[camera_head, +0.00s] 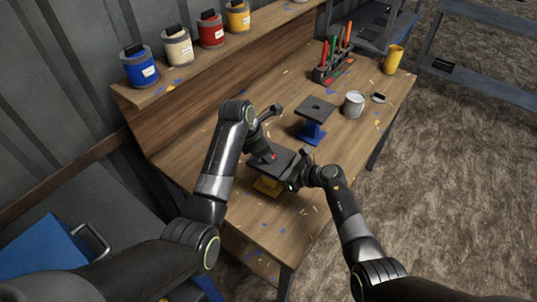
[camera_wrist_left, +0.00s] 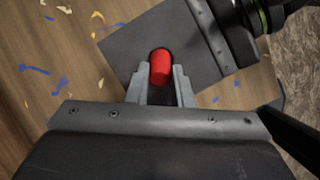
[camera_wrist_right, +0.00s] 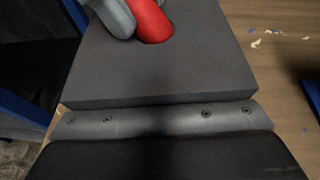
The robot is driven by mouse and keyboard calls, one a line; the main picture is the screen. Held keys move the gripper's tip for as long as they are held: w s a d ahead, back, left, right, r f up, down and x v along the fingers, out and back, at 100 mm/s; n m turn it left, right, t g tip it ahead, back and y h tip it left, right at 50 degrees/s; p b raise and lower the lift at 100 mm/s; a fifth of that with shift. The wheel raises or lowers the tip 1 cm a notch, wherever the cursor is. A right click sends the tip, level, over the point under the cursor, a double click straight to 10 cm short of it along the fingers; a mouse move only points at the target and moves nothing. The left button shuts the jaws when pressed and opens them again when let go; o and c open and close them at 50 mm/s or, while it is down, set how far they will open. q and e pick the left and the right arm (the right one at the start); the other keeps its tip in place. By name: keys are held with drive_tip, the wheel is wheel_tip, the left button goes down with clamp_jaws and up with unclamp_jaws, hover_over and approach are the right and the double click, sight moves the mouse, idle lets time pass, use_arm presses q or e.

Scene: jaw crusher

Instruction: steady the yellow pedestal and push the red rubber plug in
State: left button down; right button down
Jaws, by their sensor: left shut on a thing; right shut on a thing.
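The yellow pedestal (camera_head: 267,187) stands near the front of the wooden table; its dark square top shows in the left wrist view (camera_wrist_left: 125,45) and the right wrist view (camera_wrist_right: 160,75). The red rubber plug (camera_wrist_left: 160,67) is at the hole in this top, slightly tilted and standing proud of it. My left gripper (camera_wrist_left: 161,75) is shut on the plug from above; one of its fingers shows beside the plug (camera_wrist_right: 152,20) in the right wrist view. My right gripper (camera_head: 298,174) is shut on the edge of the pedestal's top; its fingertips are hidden.
A blue pedestal (camera_head: 311,131) with a dark holed top stands behind. Farther back are a white can (camera_head: 354,104), a small dark-topped item (camera_head: 379,98), a yellow cup (camera_head: 394,60) and a tool rack (camera_head: 331,70). Paint cans line the shelf. Scraps litter the table.

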use_arm(q)
drive_tip(key=r+m+g+y, duration=0.1)
drive_tip(key=r+m, duration=0.2)
drive_tip(key=m, duration=0.2)
drive_tip(key=r+m+g+y, duration=0.1)
drive_tip(key=r+m, duration=0.2)
drive_tip(key=m, duration=0.2)
drive_tip(key=r+m+y, duration=0.1)
drive_tip(key=r+m, duration=0.2)
drive_tip(key=m, duration=0.2)
drive_tip(key=shift+w+d+g, duration=0.2)
drive_tip(key=shift+d+g, duration=0.2)
drive_tip(key=m+t, duration=0.1)
drive_tip(key=m, duration=0.4)
drive_tip(key=shift+d+y, duration=0.1)
drive_tip(key=shift+y, duration=0.2)
drive_tip(key=m, duration=0.3)
drive_tip(key=m+t, duration=0.1)
drive_tip(key=m, duration=0.1)
drive_tip(key=shift+w+d+f+m, duration=0.1)
drive_tip(key=shift+f+m, duration=0.1)
drive_tip(key=shift+m, duration=0.2)
drive_tip(key=m+h, duration=0.1)
drive_tip(key=m, duration=0.3)
drive_tip(key=shift+d+t+h, duration=0.1)
drive_tip(key=shift+t+h, duration=0.3)
drive_tip(key=shift+f, duration=0.1)
